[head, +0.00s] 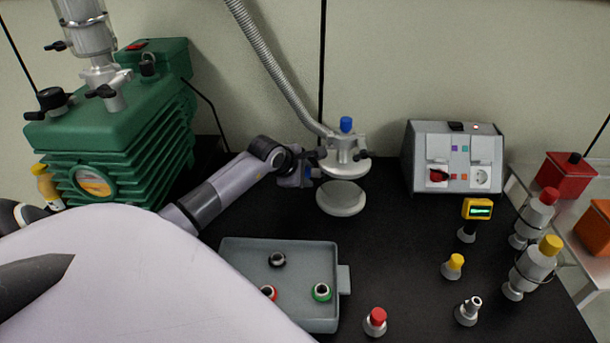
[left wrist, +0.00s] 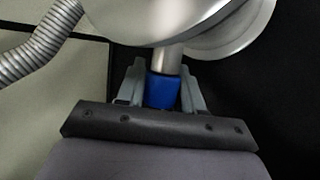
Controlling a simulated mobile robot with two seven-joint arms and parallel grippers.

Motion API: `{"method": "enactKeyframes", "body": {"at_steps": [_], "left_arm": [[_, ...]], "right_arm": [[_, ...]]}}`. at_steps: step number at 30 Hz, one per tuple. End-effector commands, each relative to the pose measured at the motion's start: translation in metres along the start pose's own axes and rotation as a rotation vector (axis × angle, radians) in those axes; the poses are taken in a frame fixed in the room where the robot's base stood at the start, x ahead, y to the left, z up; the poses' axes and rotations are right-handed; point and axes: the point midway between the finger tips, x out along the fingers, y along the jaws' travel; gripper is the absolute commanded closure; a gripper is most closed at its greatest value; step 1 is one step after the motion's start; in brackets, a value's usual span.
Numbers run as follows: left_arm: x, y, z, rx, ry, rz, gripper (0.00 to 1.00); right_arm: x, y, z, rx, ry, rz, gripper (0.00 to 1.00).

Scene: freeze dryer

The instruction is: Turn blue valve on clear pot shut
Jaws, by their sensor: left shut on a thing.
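The clear pot has a silvery metal lid (head: 345,152) and a pale round base (head: 341,199); its walls hardly show. A blue valve (left wrist: 162,92) on a short metal stem juts from the pot's side in the left wrist view. My left gripper (head: 306,172) reaches the pot's left side in the head view. In the left wrist view its two fingers (left wrist: 163,88) are shut on the blue valve, one on each side. In the head view my gripper mostly hides this valve. Another blue knob (head: 346,124) stands on top of the lid. My right gripper is not in view.
A ribbed hose (head: 272,66) runs from above to the lid. A green pump (head: 115,135) stands at left, a grey control box (head: 454,157) at right. A grey tray (head: 236,302) with several ringed pieces lies in front. Capped fittings stand front right; black table is clear between.

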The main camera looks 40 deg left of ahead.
Motion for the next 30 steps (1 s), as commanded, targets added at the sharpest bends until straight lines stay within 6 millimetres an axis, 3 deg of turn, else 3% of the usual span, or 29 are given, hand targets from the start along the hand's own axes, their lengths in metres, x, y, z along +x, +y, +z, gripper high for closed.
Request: {"method": "enactKeyframes", "body": {"at_steps": [11,30], "left_arm": [[0.0,-0.002,0.0,-0.119,0.001,-0.272,0.94],[-0.001,-0.013,0.001,-0.304,-0.001,-0.716,0.94]], "right_arm": [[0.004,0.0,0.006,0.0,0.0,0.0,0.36],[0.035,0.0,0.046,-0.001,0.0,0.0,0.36]]}}
